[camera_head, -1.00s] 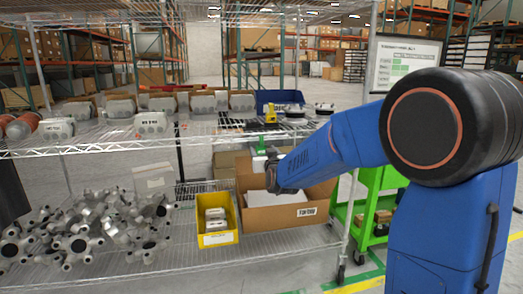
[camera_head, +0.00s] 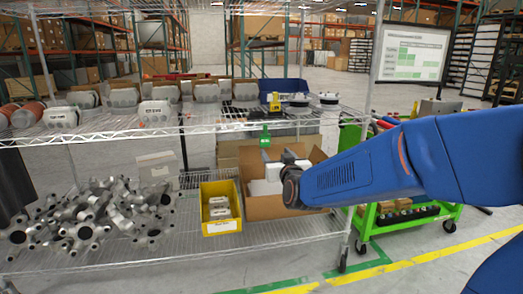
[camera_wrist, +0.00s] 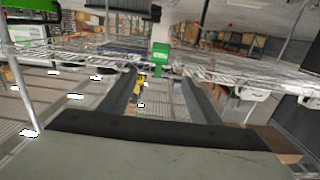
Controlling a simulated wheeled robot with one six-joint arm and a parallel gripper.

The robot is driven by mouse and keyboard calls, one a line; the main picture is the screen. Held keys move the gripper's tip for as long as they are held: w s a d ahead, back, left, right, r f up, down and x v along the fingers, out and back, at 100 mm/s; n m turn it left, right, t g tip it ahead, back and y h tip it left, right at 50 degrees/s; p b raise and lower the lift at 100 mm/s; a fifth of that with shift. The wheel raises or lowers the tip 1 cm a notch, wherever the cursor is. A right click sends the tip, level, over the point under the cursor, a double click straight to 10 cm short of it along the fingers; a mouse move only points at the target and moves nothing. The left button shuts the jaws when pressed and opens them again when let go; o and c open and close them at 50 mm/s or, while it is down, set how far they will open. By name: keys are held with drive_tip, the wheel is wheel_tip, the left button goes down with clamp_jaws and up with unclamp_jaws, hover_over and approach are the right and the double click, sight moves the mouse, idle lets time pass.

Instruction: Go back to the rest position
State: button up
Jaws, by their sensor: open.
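My gripper (camera_head: 268,160) is in front of the wire shelf rack, over the open cardboard box (camera_head: 275,207) on the lower shelf. In the wrist view its two dark fingers (camera_wrist: 157,78) stand apart with nothing between them. My blue arm reaches in from the right and partly hides the box. A green tag (camera_head: 265,138) shows just beyond the fingertips, near the upper shelf's front edge.
A yellow bin (camera_head: 221,228) with pale parts stands left of the box. Grey metal castings (camera_head: 85,225) are piled at lower left. The upper shelf (camera_head: 100,135) holds housings and a blue bin (camera_head: 282,88). A green cart (camera_head: 410,220) stands at right, behind my arm.

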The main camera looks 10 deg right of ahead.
drive_tip(key=s+d+f+g, duration=0.2)
drive_tip(key=s+f+g, duration=0.2)
drive_tip(key=s, duration=0.9)
drive_tip(key=s+d+f+g, duration=0.2)
drive_tip(key=s+f+g, duration=0.2)
drive_tip(key=s, duration=0.9)
drive_tip(key=s+d+f+g, duration=0.3)
drive_tip(key=s+f+g, duration=0.2)
drive_tip(key=s, duration=0.8)
drive_tip(key=shift+f, duration=0.6)
